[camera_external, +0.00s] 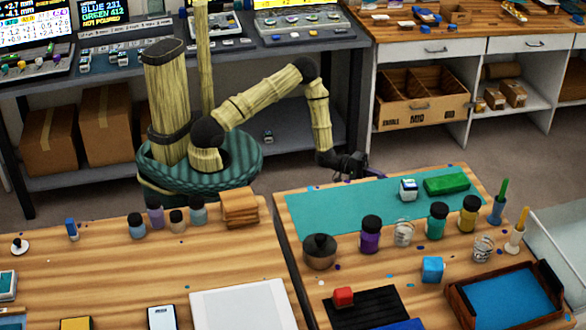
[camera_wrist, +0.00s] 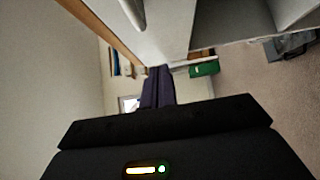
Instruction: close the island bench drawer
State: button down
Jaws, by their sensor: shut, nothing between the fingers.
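Jars, a green block (camera_external: 446,184) and a dark-rimmed tray (camera_external: 467,304) stand on the right-hand bench. A narrow gap separates it from the left-hand bench (camera_external: 90,265). The back counter (camera_external: 400,28) has white drawers and a wooden box (camera_external: 425,117) beneath. Grey floor lies between.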

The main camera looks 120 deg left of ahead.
jog(key=s, duration=0.4)
jog(key=shift+s, duration=0.1)
dwell(0.3)
